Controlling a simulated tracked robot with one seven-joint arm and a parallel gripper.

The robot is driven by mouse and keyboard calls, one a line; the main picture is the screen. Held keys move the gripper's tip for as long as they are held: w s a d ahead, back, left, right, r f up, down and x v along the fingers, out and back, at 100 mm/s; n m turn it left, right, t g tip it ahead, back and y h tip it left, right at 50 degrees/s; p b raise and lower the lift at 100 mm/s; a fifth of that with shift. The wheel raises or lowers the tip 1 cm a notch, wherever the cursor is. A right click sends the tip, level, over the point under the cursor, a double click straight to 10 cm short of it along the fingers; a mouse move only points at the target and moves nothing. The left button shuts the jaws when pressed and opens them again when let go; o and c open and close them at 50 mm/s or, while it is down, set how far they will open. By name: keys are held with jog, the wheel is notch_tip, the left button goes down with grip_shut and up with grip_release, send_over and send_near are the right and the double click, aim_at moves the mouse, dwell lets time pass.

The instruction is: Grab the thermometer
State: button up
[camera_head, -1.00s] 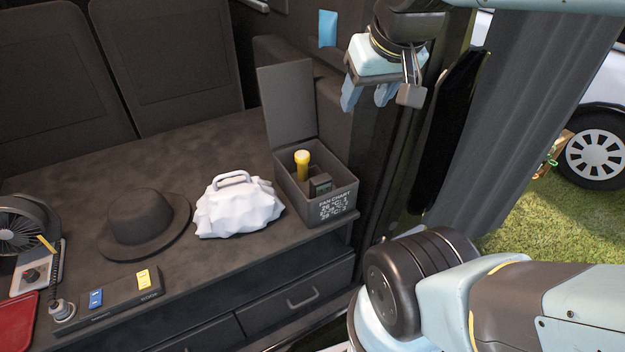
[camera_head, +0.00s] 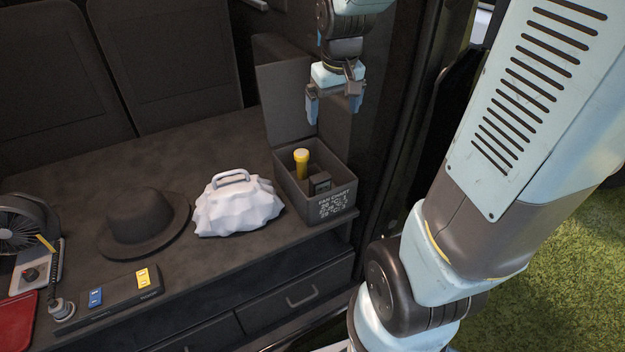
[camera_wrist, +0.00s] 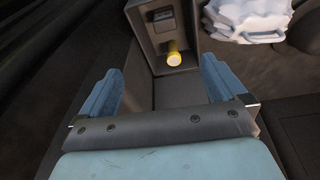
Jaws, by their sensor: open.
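A small dark device with a display, which looks like the thermometer (camera_head: 320,182), stands inside an open grey box (camera_head: 327,211) at the right end of the counter. In the wrist view the thermometer (camera_wrist: 163,18) shows near the top, inside the box. A yellow flashlight (camera_head: 301,163) stands beside it in the box. My gripper (camera_head: 334,106) is open and empty, with its blue fingers pointing down. It hangs above the box, apart from it. In the wrist view both fingers of my gripper (camera_wrist: 160,85) are spread, with the box beyond them.
The box's raised lid (camera_head: 287,92) stands at its back left. A white bag-like bundle (camera_head: 236,208), a black hat (camera_head: 143,223), a fan (camera_head: 17,235) and a switch panel (camera_head: 118,297) are on the counter. Drawers (camera_head: 295,299) are below. A dark van pillar rises to the right.

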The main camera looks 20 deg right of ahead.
aim_at(320, 177)
jog(key=w+f+g, duration=0.1)
jog(key=w+f, duration=0.1)
jog(key=f, duration=0.6)
jog(key=w+f, duration=0.3)
jog(key=f, duration=0.4)
jog(key=w+f+g, duration=0.1)
jog(key=w+f, duration=0.1)
jog(key=f, duration=0.6)
jog(key=shift+w+a+f+n+g, duration=0.1)
jog(key=shift+w+f+n+g, duration=0.2)
jog(key=shift+f+n, duration=0.1)
jog(key=shift+s+f, duration=0.15)
jog(key=shift+f, duration=0.75)
jog(key=shift+s+f, duration=0.1)
jog(key=shift+f, duration=1.7)
jog(key=shift+w, duration=0.1)
jog(key=c, duration=1.1)
jog(key=shift+r, duration=0.1)
